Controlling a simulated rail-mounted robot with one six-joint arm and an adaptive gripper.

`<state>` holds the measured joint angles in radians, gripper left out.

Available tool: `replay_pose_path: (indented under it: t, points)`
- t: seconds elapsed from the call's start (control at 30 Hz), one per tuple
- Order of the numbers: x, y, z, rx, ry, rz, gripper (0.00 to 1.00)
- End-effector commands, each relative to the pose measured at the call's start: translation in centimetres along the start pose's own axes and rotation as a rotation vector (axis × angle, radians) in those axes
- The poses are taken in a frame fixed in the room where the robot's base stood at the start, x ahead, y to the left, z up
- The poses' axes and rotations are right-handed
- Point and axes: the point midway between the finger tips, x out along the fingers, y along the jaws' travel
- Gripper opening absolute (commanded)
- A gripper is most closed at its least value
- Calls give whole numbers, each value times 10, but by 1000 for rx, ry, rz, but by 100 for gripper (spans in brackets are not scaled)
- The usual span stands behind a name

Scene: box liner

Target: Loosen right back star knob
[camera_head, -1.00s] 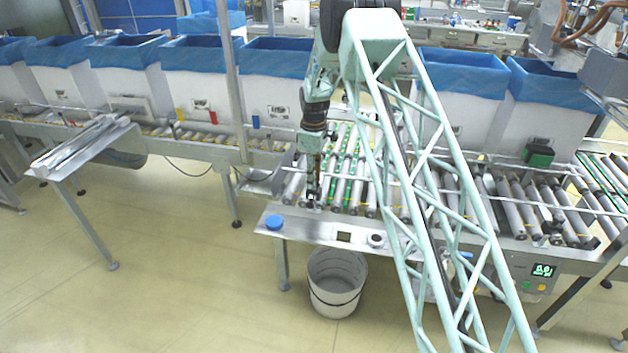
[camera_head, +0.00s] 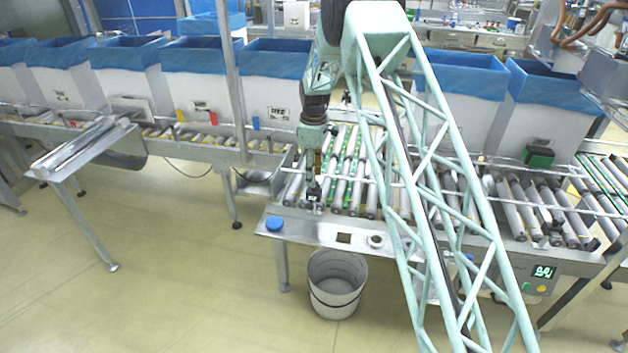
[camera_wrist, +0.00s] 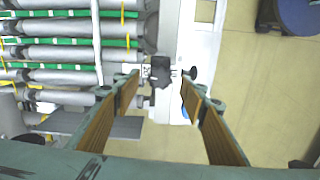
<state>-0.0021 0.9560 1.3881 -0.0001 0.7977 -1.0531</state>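A dark knob-like part (camera_wrist: 160,71) sits on the metal rail edge at the end of the rollers in the wrist view. I cannot make out whether it is star-shaped. A smaller black round piece (camera_wrist: 191,73) lies just right of it. My gripper (camera_wrist: 158,92) is open, with brown-padded fingers spread to the left and right, and nothing is between the pads. The dark part shows just beyond the fingertips, apart from them. In the head view my gripper (camera_head: 314,190) points down at the front edge of the roller conveyor, where the small parts are too blurred to separate.
The roller conveyor (camera_head: 352,165) lies behind the gripper. A metal shelf (camera_head: 320,230) with a blue round lid (camera_head: 274,223) juts out in front, above a grey bucket (camera_head: 336,285). White boxes with blue liners (camera_head: 284,60) stand behind.

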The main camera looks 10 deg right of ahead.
Motion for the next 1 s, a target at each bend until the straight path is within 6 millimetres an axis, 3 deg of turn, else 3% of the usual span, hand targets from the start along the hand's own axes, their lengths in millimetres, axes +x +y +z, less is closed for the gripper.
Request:
replay_pose_path:
  t: [0.5, 0.73, 1.0]
  points:
    - [-73, 0, 0, 0, 1, 1, 39]
    - [-89, 0, 0, 0, 0, 1, 39]
    - [-92, 0, 0, 0, 0, 0, 39]
